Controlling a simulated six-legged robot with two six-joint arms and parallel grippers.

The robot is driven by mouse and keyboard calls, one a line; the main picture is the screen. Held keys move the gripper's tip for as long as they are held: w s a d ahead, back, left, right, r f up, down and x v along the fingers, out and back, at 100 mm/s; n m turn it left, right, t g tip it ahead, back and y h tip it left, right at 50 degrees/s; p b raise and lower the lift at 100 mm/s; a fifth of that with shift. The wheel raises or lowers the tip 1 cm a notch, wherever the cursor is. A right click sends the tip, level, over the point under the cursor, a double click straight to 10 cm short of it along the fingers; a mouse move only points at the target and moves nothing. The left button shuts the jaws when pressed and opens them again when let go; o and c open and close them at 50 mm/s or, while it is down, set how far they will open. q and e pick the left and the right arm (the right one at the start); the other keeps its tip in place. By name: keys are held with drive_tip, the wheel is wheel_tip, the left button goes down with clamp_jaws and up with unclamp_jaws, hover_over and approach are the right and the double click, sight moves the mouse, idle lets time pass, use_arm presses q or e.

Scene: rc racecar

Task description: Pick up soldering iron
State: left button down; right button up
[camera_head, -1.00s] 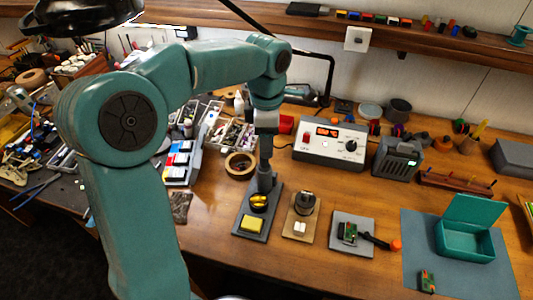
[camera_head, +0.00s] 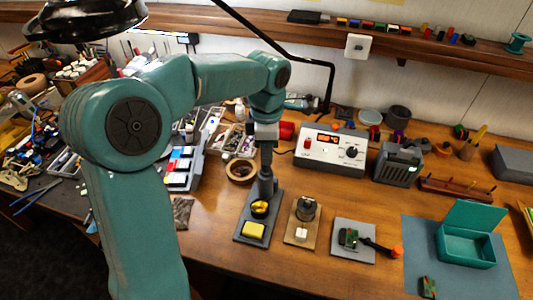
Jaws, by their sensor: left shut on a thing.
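A dark soldering stand (camera_head: 242,230) stands on the wooden bench, with a yellow sponge (camera_head: 253,230) at its front and a yellow wool cup (camera_head: 260,208) behind it. My left arm comes in from the left and reaches over the bench. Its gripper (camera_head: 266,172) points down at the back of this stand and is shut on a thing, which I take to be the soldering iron. The iron itself is too small and too hidden by the gripper to make out clearly. My right gripper is not in view.
A soldering station (camera_head: 331,147) with a red display stands behind. A tape roll (camera_head: 241,170) lies to the left. A tan-based holder (camera_head: 301,230), a small board on a grey pad (camera_head: 352,250) and an open teal box (camera_head: 467,243) lie to the right.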

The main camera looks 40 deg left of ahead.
use_arm(q)
wheel_tip(320, 180, up, 20)
drive_tip(key=p, duration=0.2)
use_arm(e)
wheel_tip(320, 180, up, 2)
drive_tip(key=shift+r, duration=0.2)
use_arm(q)
drive_tip(key=shift+f, duration=0.15)
